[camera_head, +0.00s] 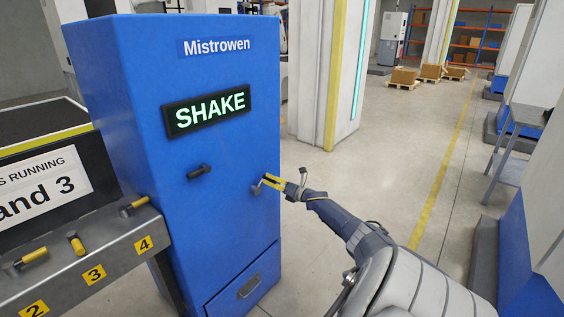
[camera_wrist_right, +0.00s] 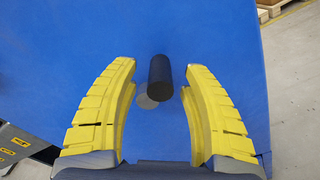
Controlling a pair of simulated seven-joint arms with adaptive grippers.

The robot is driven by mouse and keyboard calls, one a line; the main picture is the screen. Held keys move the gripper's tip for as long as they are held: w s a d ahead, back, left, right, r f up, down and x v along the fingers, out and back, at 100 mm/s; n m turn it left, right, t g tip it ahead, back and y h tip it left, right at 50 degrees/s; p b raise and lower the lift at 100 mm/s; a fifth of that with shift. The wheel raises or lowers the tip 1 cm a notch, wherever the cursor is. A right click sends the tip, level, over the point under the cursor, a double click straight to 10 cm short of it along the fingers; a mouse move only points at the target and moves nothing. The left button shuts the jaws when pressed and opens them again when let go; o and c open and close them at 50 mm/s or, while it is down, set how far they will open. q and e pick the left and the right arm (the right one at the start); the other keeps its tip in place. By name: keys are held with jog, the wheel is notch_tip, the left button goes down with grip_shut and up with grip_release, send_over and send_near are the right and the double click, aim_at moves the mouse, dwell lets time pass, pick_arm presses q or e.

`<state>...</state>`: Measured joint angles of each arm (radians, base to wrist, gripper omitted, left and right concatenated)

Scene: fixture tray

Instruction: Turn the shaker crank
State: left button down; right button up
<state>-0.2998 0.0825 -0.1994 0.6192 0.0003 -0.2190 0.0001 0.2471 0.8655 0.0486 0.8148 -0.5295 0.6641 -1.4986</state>
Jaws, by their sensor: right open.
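The shaker is a tall blue cabinet (camera_head: 215,225) with a lit SHAKE sign (camera_head: 207,110). A dark handle (camera_head: 199,171) sticks out of its front at the left. A small grey fitting (camera_head: 256,190) sits near the right edge of the front, by the yellow fingertips of my right gripper (camera_head: 267,182). In the right wrist view, a dark cylindrical handle (camera_wrist_right: 160,77) with a grey disc (camera_wrist_right: 146,102) lies between the open fingers of my right gripper (camera_wrist_right: 159,90). A gap shows on both sides, so it is not gripped. My left gripper is not in view.
A grey rail (camera_head: 110,250) with yellow-handled pegs and number labels stands to the left of the cabinet. A drawer (camera_head: 243,290) is low on the cabinet's front. Open floor (camera_head: 340,185) lies to the right; a grey table (camera_head: 515,135) stands farther right.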

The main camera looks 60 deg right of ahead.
jog(key=s, duration=1.1)
jog(key=shift+s+a, duration=0.35)
jog(key=shift+s+f, duration=0.1)
jog(key=s+f+m, duration=0.1)
jog(key=s+m, duration=0.3)
jog(key=m, duration=0.8)
jog(key=shift+w+d+r+m, duration=0.15)
jog(key=shift+w+r+m, duration=0.1)
jog(key=shift+w+m, duration=2.45)
jog(key=shift+w+d+r+m, duration=0.1)
jog(key=shift+w+r+m, duration=0.1)
jog(key=shift+w+m, duration=2.5)
jog(key=shift+w+d+r+m, duration=0.15)
jog(key=shift+w+r+m, duration=0.1)
jog(key=shift+w+m, duration=2.45)
